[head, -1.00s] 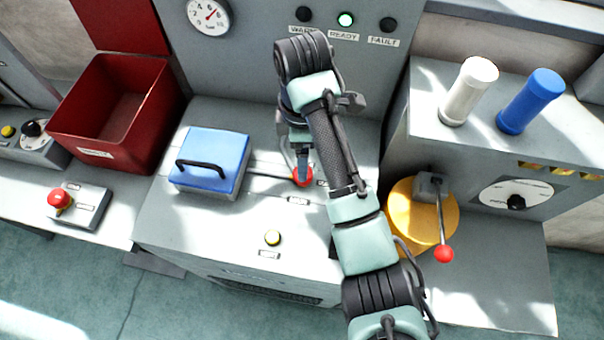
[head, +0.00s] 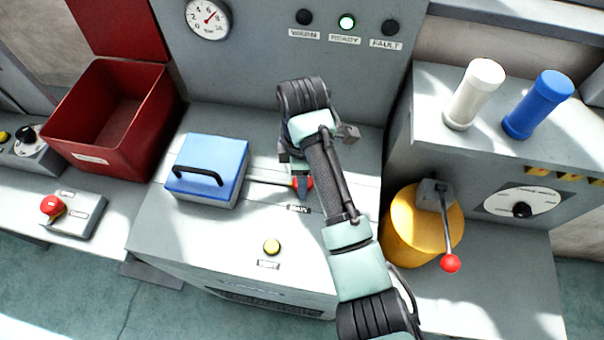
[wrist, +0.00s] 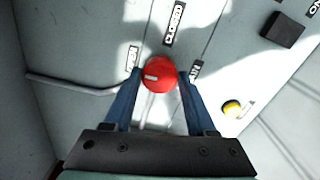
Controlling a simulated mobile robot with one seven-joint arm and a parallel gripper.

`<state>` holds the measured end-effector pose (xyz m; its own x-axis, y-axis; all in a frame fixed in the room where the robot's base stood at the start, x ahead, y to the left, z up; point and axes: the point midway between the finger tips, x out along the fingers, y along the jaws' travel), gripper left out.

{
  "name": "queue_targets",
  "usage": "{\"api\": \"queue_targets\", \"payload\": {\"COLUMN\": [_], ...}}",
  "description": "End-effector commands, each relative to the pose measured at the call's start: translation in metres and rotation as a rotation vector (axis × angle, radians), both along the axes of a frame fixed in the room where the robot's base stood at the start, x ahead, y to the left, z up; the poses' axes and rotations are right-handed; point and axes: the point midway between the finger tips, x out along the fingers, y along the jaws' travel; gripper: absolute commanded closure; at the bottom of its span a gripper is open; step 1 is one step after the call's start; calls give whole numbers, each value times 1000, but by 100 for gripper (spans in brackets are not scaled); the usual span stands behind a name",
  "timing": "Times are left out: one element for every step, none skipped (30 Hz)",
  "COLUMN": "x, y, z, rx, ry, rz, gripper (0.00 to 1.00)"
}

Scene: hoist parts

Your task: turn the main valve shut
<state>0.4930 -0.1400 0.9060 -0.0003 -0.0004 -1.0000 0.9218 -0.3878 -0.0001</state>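The main valve's red knob (wrist: 160,74) shows between my gripper's two blue fingers in the wrist view. A pale rod runs below it. A label reading CLOSED (wrist: 175,24) lies above the knob, and a label that seems to read OPEN (wrist: 133,58) lies to its left. My gripper (wrist: 159,76) is open around the knob, with one fingertip close on each side; I cannot tell whether they touch it. In the head view my gripper (head: 300,188) points down at the same red knob (head: 309,184), partly hidden by a finger.
A yellow drum with a red-tipped lever (head: 449,262) stands right. A red bin (head: 112,112) is at far left.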

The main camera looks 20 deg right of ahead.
Motion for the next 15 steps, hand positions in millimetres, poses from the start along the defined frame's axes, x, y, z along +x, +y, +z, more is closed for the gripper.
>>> {"api": "queue_targets", "payload": {"x": [0, 0, 0, 0, 0, 0, 0, 0, 0, 0, 0, 0, 0, 0, 0], "y": [0, 0, 0, 0, 0, 0, 0, 0, 0, 0, 0, 0, 0, 0, 0], "z": [0, 0, 0, 0, 0, 0, 0, 0, 0, 0, 0, 0, 1, 1, 1], "rx": [0, 0, 0, 0, 0, 0, 0, 0, 0, 0, 0, 0, 0, 0, 0], "ry": [0, 0, 0, 0, 0, 0, 0, 0, 0, 1, 1, 1, 1, 1, 1], "rz": [0, 0, 0, 0, 0, 0, 0, 0, 0, 0, 0, -2, -4, -7, -13], "gripper": [54, 59, 66, 72, 77, 84, 90, 95, 100, 100, 100, 100, 100, 100, 100]}}
